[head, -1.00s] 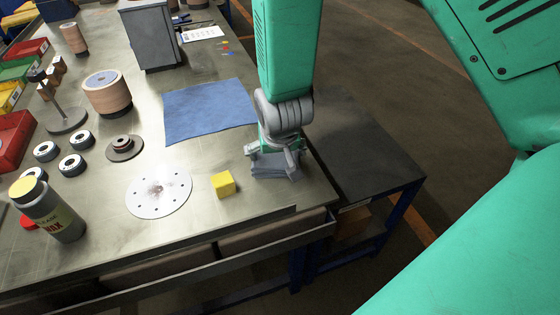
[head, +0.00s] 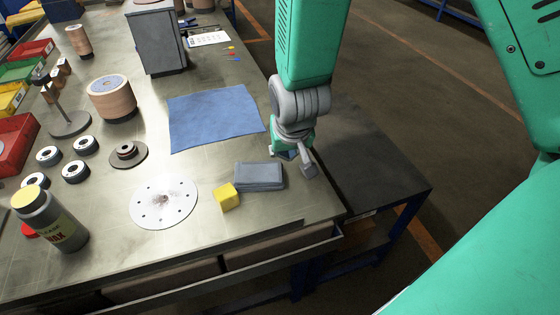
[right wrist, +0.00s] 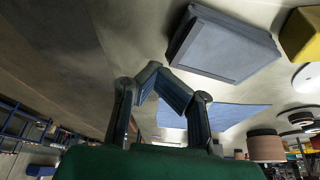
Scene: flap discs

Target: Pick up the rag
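My left gripper is out of view.
The yellow cube (head: 227,197) and perforated white disc (head: 164,204) sit left of the folded cloth. A grey box (head: 157,42) stands farther back. A bottle (head: 48,217) and several rings are at left. A lower dark table (head: 375,175) adjoins the right side.

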